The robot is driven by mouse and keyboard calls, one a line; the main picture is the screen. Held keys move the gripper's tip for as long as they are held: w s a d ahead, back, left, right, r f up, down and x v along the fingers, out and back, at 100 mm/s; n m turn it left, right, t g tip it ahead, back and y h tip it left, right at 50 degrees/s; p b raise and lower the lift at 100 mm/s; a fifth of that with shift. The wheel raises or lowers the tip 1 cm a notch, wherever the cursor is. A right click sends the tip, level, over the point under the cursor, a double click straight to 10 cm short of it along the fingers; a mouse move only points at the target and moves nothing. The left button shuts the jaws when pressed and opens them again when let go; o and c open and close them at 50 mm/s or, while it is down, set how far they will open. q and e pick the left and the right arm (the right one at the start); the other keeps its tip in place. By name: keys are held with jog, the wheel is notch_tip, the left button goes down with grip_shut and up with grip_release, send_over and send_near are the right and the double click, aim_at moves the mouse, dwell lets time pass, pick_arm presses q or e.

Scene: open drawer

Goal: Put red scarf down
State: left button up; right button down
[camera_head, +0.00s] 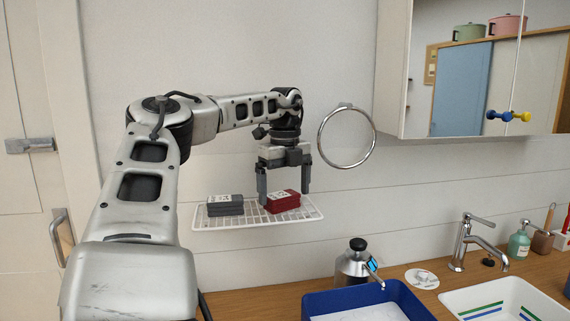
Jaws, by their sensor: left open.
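The red scarf (284,201) is a folded dark red block with a white label. It rests on the right part of a white wire shelf (255,220) on the wall. My left gripper (284,198) points down over the scarf with its jaws open. One finger is in front of the scarf's left end and the other is by its right end. My right gripper is not in view.
A folded grey cloth (225,205) lies on the shelf's left part. A metal towel ring (373,140) hangs close to the gripper's right.

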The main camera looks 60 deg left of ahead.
aim_at(285, 196)
pick_arm(q)
notch_tip(285, 196, up, 10)
dwell(0.3)
dwell(0.6)
